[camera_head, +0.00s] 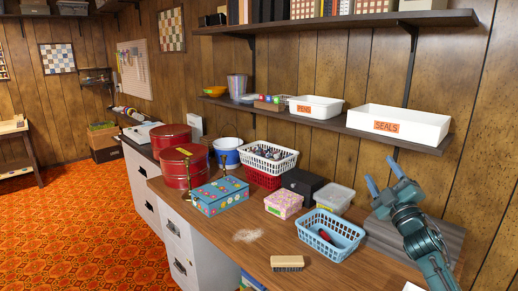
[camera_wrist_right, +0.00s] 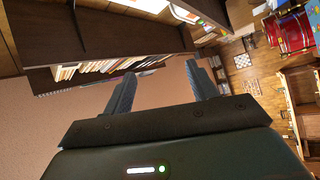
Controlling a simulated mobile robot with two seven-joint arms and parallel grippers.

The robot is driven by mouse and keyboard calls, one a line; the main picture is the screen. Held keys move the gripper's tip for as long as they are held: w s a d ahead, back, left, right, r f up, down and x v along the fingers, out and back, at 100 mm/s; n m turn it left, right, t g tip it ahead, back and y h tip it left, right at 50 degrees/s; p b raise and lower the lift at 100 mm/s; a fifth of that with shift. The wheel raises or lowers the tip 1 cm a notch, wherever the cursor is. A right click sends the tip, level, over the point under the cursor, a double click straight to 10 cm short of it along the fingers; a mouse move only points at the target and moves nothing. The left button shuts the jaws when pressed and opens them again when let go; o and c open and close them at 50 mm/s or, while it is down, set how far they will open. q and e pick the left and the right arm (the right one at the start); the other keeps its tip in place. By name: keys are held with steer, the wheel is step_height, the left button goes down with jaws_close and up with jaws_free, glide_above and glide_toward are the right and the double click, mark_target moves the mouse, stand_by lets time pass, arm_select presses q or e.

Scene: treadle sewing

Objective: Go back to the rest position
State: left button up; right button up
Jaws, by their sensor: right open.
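My right gripper (camera_head: 382,178) is raised at the right in the head view, above the back right of the wooden counter and beside the lower shelf. Its two fingers are apart, with nothing between them. In the right wrist view the open fingers (camera_wrist_right: 163,88) point towards a wall and shelves with a row of books. My left gripper is in neither view.
The lower shelf (camera_head: 345,127) holds a white bin (camera_head: 400,122) labelled SEALS, close to my right gripper. On the counter (camera_head: 225,240) are a blue basket (camera_head: 330,234), a brush (camera_head: 287,263), a floral box (camera_head: 220,195) and red tins (camera_head: 184,167). Orange carpet (camera_head: 80,230) lies clear at left.

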steer(key=w+d+f+m+g+h, duration=0.2)
steer(key=d+f+m+g+h, duration=0.3)
steer(key=f+m, duration=0.55)
steer(key=s+a+f+g+y, duration=0.2)
steer(key=s+a+f, duration=0.5)
steer(key=s+f, duration=0.3)
steer(key=s+a+f+g+y, duration=0.1)
steer(key=s+a+f, duration=0.4)
steer(key=s, duration=0.5)
steer(key=s+a+f+g+y, duration=0.1)
steer(key=s+a+f, duration=0.3)
steer(key=s, duration=0.6)
steer(key=s+a+f+g+y, duration=0.1)
steer(key=s+a+f, duration=0.4)
steer(key=s, duration=0.5)
steer(key=shift+a+f+m+g, duration=0.3)
steer(key=shift+a+m+g, duration=0.1)
steer(key=shift+g, duration=0.5)
